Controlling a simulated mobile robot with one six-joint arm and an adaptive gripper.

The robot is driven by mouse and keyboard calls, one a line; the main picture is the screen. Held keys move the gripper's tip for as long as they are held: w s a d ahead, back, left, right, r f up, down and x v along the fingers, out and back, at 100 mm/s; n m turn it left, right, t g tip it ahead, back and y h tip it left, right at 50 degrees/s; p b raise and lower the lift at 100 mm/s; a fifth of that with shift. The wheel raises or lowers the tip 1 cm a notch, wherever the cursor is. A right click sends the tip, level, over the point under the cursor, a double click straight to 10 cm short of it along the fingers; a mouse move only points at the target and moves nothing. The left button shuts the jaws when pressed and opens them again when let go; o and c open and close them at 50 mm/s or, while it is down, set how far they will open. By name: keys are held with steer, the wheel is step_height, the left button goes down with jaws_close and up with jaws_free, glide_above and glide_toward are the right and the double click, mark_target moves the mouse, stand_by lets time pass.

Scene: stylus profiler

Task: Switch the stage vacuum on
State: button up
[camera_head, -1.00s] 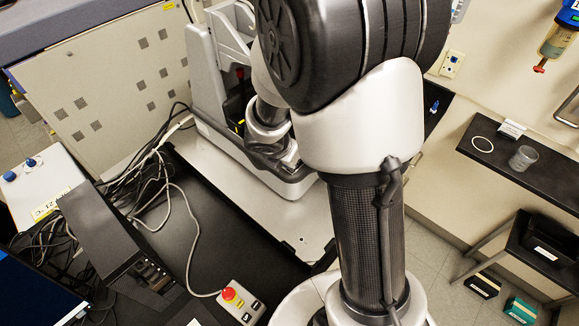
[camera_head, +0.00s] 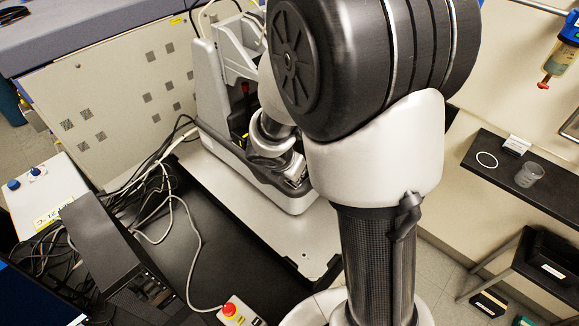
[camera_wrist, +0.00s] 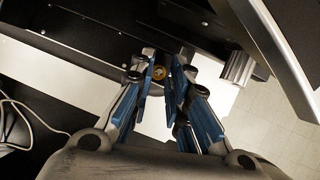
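The stylus profiler (camera_head: 212,92) is a pale grey instrument on a light slab in the head view, partly hidden behind my arm. My gripper's fingers are hidden or too small to make out there. In the wrist view my gripper (camera_wrist: 165,80) has blue-padded fingers with a narrow gap between them. A small round brass-coloured part (camera_wrist: 161,72) shows in that gap, on or near a dark panel (camera_wrist: 95,35). It may be the vacuum switch, but its label and position cannot be read. I cannot tell whether a finger touches it.
A control box with a red button (camera_head: 229,309) stands at the front edge in the head view. Loose cables (camera_head: 150,190) lie left of the slab (camera_head: 265,225). A dark shelf (camera_head: 530,180) holds a beaker (camera_head: 528,175) at right. A grey cylinder (camera_wrist: 237,68) is right of the fingers.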

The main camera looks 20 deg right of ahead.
steer(key=v, duration=1.1)
